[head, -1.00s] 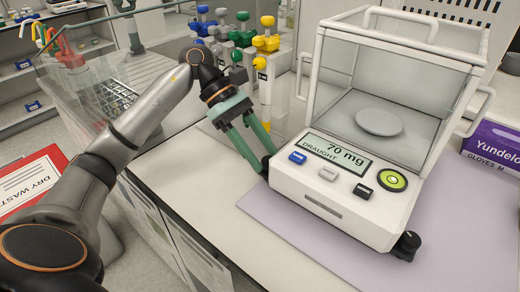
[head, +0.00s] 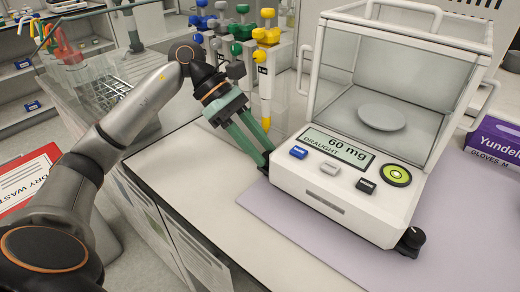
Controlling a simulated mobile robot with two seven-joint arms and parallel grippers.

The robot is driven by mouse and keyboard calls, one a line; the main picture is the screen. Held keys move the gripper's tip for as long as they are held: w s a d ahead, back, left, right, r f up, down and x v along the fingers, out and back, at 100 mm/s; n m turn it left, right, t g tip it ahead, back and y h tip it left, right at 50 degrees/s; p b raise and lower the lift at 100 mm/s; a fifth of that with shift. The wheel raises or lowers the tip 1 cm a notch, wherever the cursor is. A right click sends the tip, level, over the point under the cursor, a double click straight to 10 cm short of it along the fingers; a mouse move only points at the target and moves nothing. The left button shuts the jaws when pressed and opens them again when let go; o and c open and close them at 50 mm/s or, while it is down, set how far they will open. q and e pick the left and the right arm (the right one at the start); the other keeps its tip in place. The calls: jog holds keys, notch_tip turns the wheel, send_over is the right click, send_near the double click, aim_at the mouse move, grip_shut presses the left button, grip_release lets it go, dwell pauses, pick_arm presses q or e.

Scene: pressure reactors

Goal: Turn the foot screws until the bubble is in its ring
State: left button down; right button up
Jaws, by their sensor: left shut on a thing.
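The white balance (head: 340,205) stands on the bench with its display (head: 338,147) reading "60 mg" and "DRAUGHT". The round bubble level (head: 396,174) is a yellow-green disc with a dark rim at the front right of its panel. The bubble looks near the middle, but it is too small to tell if it is inside the ring. A black foot screw (head: 411,241) shows at the front right corner. My left gripper (head: 266,163) is shut at the front left corner, on the left foot screw, which its fingertips mostly hide. My right gripper is out of view.
A glass draught shield encloses the pan (head: 381,118). A purple glove box (head: 494,146) stands at the right. Pipettes with coloured tops (head: 266,60) stand behind my left gripper. A lilac mat (head: 300,236) lies under the balance; its front is clear.

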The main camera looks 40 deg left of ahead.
pick_arm(q)
jog(key=c, duration=0.5)
grip_release()
jog(key=shift+a+r, duration=0.15)
jog(key=shift+r, duration=0.05)
jog(key=p+v, duration=0.2)
jog(key=v, duration=0.9)
jog(key=shift+a+r, duration=0.15)
jog(key=shift+r, duration=0.1)
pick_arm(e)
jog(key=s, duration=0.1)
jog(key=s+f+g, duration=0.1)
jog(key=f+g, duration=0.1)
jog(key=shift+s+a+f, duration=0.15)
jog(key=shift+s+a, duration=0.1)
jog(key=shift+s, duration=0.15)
